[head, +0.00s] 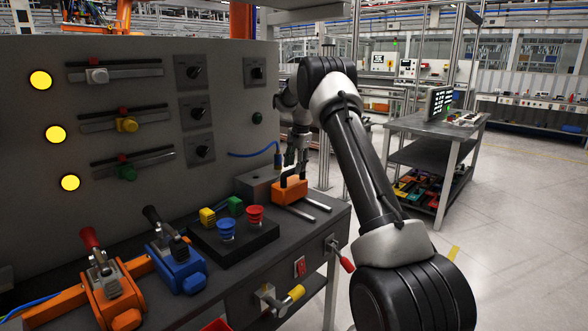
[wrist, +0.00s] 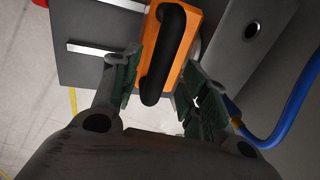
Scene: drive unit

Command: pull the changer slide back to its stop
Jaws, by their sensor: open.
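The changer slide is an orange block (head: 290,191) with a black handle on top. It sits on two pale rails (head: 318,203) at the right end of the bench, beside a grey box (head: 257,184). My gripper (head: 296,160) points down right above the handle. In the wrist view the black handle (wrist: 163,62) shows between the two green-padded fingers of my open gripper (wrist: 160,78), with gaps on both sides. The orange block (wrist: 184,32) lies beyond it. I cannot tell whether the fingertips reach down past the handle's top. The handle is not gripped.
A blue cable (head: 262,154) runs to the grey box; it also shows in the wrist view (wrist: 287,120), close to one finger. The panel (head: 220,130) rises behind. Rails extend freely toward the bench's front edge.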

